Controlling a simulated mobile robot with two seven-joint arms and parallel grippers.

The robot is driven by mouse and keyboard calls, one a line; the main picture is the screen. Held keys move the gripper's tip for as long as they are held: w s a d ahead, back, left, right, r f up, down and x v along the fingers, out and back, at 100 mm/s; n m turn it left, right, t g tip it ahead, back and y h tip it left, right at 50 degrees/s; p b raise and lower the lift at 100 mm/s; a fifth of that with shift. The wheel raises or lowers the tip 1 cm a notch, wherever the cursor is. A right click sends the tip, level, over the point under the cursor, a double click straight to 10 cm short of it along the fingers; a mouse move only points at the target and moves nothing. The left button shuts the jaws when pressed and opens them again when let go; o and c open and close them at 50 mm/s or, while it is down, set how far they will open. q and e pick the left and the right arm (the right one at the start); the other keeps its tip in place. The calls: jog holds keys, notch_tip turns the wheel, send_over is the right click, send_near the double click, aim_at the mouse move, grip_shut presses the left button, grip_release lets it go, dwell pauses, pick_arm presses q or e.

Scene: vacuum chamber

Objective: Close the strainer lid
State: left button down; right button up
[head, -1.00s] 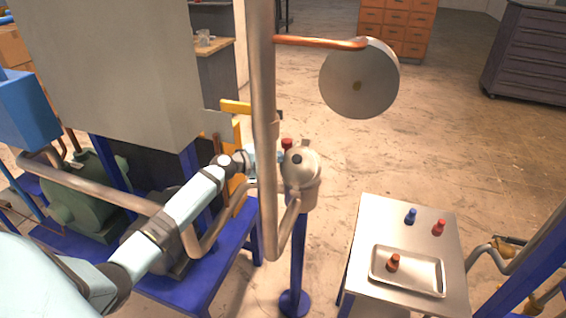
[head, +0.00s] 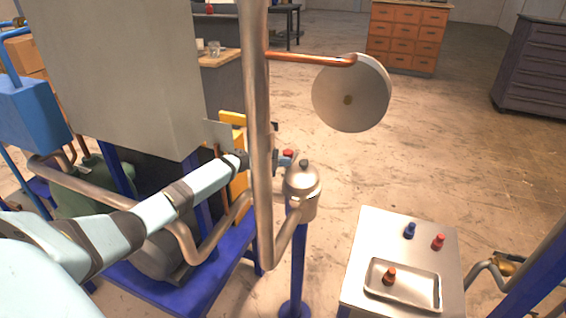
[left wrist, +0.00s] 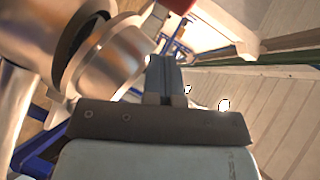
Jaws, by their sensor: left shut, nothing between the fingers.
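The strainer (head: 302,205) is a metal pot on a blue post, right of the tall vertical pipe. Its domed lid (head: 301,182) with a dark knob sits over the pot and looks about level; whether it is fully seated I cannot tell. My left gripper (head: 284,161) is just behind and left of the lid, partly hidden by the pipe. In the left wrist view its fingers (left wrist: 165,75) are together and empty, beside rounded metal parts (left wrist: 110,55) of the strainer. A red part (head: 288,153) is near the fingertips. My right gripper is out of view.
The vertical pipe (head: 257,120) stands in front of my left wrist. A round metal disc (head: 350,95) hangs on a copper pipe. A small table (head: 375,235) at the right holds a tray (head: 377,298) and small red and blue objects. Open floor lies behind.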

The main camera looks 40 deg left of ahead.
pick_arm(q)
jog(key=shift+w+a+f, duration=0.1)
jog(key=shift+w+f, duration=0.4)
jog(key=shift+f, duration=0.1)
dwell(0.3)
jog(key=v, duration=0.7)
jog(key=shift+s+b, duration=0.15)
jog(key=shift+b, duration=0.25)
jog(key=shift+a, duration=0.1)
